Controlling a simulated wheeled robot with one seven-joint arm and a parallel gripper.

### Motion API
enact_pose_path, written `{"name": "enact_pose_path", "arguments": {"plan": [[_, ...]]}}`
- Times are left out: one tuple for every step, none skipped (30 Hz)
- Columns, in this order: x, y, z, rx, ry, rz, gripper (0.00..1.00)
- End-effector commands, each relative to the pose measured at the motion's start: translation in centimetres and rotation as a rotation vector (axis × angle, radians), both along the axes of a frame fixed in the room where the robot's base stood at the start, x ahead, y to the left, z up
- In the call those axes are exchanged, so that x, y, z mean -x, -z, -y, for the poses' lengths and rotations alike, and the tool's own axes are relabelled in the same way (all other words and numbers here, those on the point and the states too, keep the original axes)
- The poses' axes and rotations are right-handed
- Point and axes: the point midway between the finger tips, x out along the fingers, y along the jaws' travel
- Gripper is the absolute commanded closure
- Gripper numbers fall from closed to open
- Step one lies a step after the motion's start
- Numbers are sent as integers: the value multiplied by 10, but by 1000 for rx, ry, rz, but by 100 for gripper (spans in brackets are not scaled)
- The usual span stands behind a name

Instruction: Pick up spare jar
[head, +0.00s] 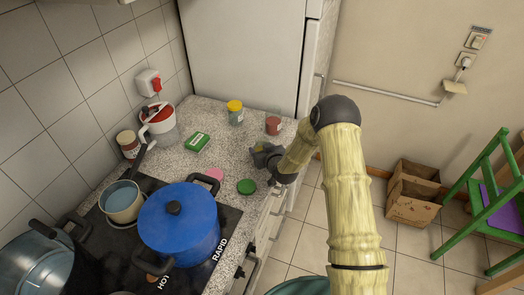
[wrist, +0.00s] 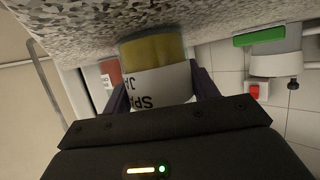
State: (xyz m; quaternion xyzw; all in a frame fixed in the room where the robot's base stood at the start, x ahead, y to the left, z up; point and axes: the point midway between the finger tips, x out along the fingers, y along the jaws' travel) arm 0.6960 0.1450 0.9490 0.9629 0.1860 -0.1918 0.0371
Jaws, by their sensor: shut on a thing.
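My gripper (head: 262,150) reaches over the right side of the counter, at the end of my arm. In the wrist view its two dark fingers (wrist: 160,95) are shut on the spare jar (wrist: 165,88), one on each side. The jar has a white label, partly readable as "SPA" and "JA", and a yellow part towards the counter. The wrist view is upside down. I cannot tell whether the jar touches the counter.
A red jar (head: 273,125) stands near the fridge (head: 245,50). A green box (head: 197,142), a pink disc (head: 214,174) and a green lid (head: 246,187) lie on the counter. A blue pot (head: 180,230) is on the stove. Cardboard boxes (head: 412,205) stand on the floor.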

Motion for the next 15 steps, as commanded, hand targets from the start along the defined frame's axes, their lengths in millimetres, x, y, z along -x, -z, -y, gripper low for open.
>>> {"name": "enact_pose_path", "arguments": {"plan": [[0,-2,0,-1,0,2,72],[-1,-3,0,-1,0,3,72],[-1,-5,0,-1,0,3,72],[-1,-7,0,-1,0,3,72],[-1,-10,0,-1,0,4,72],[-1,-13,0,-1,0,4,72],[-1,-17,0,0,1,4,72],[-1,-21,0,-1,1,6,72],[-1,-26,0,-1,1,6,72],[-1,-31,0,0,0,6,72],[-1,-36,0,0,0,6,72],[-1,-43,0,0,1,7,72],[-1,-48,0,0,1,7,72],[-1,-53,0,0,0,6,72],[-1,-60,0,-1,0,7,72]]}}
